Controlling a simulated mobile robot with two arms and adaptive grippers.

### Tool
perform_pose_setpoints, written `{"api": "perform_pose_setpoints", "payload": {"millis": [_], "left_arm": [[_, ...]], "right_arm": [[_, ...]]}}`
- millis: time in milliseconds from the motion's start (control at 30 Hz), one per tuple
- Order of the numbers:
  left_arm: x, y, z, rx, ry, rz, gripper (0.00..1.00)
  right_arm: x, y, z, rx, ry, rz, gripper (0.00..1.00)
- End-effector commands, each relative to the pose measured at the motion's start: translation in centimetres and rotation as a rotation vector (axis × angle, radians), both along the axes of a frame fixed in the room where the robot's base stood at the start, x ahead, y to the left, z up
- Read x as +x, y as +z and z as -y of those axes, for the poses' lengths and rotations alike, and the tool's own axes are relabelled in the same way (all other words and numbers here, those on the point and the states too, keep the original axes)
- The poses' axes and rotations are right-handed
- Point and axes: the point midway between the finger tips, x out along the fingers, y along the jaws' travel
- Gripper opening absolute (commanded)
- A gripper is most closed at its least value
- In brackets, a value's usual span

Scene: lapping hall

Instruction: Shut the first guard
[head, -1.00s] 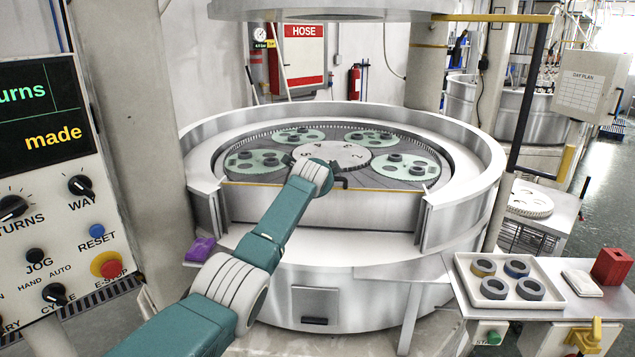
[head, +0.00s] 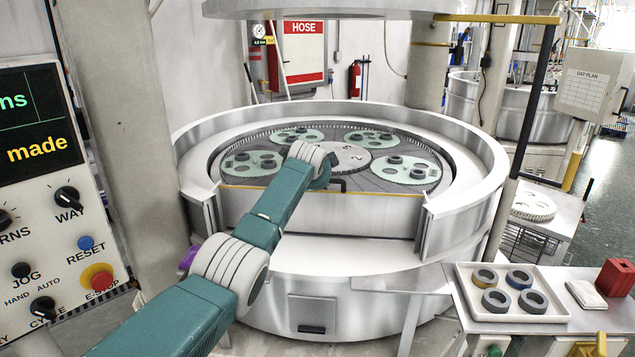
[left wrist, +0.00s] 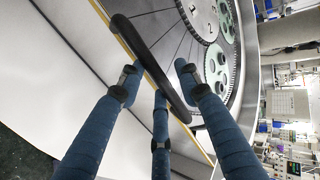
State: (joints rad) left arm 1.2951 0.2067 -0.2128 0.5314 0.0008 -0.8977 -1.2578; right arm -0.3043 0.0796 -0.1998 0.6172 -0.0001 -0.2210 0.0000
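The guard (head: 375,213) is a pale metal panel with a yellow top edge. It stands across the front opening of the round lapping machine's rim (head: 462,220). Its black handle (head: 338,182) is at the middle of the top edge and also shows large in the left wrist view (left wrist: 150,62). My left gripper (head: 324,172) is at the handle, partly hidden by my wrist in the head view. In the left wrist view its blue fingers (left wrist: 157,80) are spread, with the handle running between them; firm contact is not clear. My right gripper is not in view.
A control panel (head: 45,225) stands at the left beside a grey column (head: 125,130). At the right, a side table holds a white tray (head: 463,290) of several rings, a cloth (head: 587,294) and a red block (head: 615,277). A purple item (head: 187,258) is partly behind my left arm.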

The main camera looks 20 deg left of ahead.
Motion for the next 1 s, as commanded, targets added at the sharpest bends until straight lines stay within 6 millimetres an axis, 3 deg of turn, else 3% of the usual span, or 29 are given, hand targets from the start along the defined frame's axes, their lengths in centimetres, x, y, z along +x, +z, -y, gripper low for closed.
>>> {"api": "perform_pose_setpoints", "payload": {"millis": [33, 233, 567, 1000], "left_arm": [[0.6, 2.1, 0.0, 0.007, -0.004, 0.040, 0.38], [0.6, 2.1, 0.2, 0.003, -0.006, 0.041, 0.38], [0.1, 2.4, 0.5, 0.000, -0.008, 0.042, 0.38], [-4.7, 5.0, 1.7, 0.001, -0.005, 0.029, 0.38]], "right_arm": [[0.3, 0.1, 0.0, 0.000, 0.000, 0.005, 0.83], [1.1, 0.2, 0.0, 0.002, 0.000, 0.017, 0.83], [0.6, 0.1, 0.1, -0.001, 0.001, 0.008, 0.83], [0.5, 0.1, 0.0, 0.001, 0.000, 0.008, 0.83]]}}
